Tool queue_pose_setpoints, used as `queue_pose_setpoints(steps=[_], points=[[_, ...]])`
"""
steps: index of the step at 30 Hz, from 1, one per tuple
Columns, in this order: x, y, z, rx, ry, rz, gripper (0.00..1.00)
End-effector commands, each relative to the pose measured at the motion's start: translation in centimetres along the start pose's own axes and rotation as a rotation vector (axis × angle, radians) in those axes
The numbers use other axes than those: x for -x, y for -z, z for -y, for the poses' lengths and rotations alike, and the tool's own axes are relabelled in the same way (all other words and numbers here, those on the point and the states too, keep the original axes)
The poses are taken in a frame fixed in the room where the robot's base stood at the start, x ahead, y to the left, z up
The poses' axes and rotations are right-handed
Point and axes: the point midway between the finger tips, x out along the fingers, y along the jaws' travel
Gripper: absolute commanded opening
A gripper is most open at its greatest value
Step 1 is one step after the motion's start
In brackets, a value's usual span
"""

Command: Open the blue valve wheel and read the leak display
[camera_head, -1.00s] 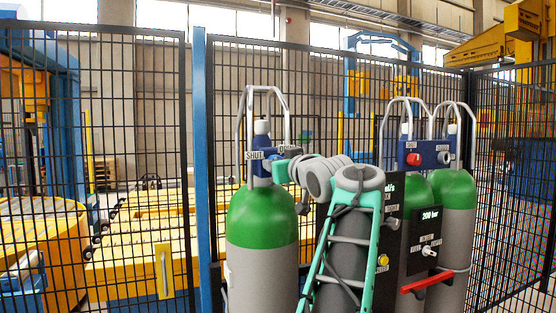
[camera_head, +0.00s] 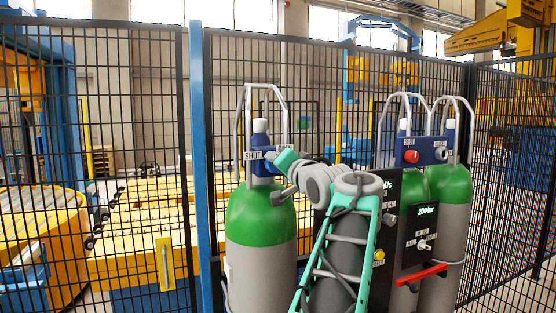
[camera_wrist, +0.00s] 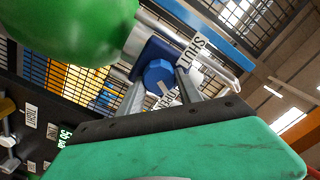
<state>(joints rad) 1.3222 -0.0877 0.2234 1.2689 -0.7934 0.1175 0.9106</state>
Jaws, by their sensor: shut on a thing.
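The blue valve wheel (camera_wrist: 159,76) is a small faceted knob with a white mark, on the left green-topped cylinder (camera_head: 261,214). In the wrist view, my gripper (camera_wrist: 161,88) has its two grey fingers on either side of the wheel, shut on it. In the head view my gripper (camera_head: 270,159) reaches the blue valve body (camera_head: 262,168) from the right and hides the wheel. A SHUT label (camera_head: 253,155) is beside it; the other label is mostly covered. A green readout (camera_head: 388,184) ending in "/s" is partly hidden behind my arm; its number is unreadable.
A black panel (camera_head: 408,258) has a "200 bar" display (camera_head: 425,210), knobs and a red handle (camera_head: 421,275). Two more green-topped cylinders stand at the right, with a blue valve block (camera_head: 420,152). A black mesh fence (camera_head: 100,150) stands behind. Metal guard hoops (camera_head: 246,112) rise around the valves.

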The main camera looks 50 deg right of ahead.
Motion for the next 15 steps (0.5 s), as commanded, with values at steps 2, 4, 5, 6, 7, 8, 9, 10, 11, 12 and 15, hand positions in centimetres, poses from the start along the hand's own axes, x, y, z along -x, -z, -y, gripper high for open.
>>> queue_pose_setpoints(steps=[2,4,5,6,7,8,9,10,11,12,15], points=[[0.01,0.16,0.12,-0.051,0.0,0.0,0.01],[0.01,0.14,0.09,-0.093,0.0,0.0,0.01],[0.01,0.14,0.08,-0.108,0.0,0.0,0.01],[0.01,0.13,0.06,-0.128,0.0,-0.001,0.01],[0.01,0.12,0.05,-0.141,0.0,-0.001,0.01],[0.01,0.11,0.04,-0.154,0.0,-0.001,0.01],[0.01,0.1,0.02,-0.168,0.0,-0.001,0.01],[0.01,0.09,0.01,-0.177,0.001,-0.001,0.01],[0.01,0.08,0.0,-0.186,0.001,-0.001,0.01],[0.01,0.07,-0.02,-0.195,0.001,-0.001,0.01],[0.01,0.06,-0.03,-0.211,0.001,-0.001,0.01]])
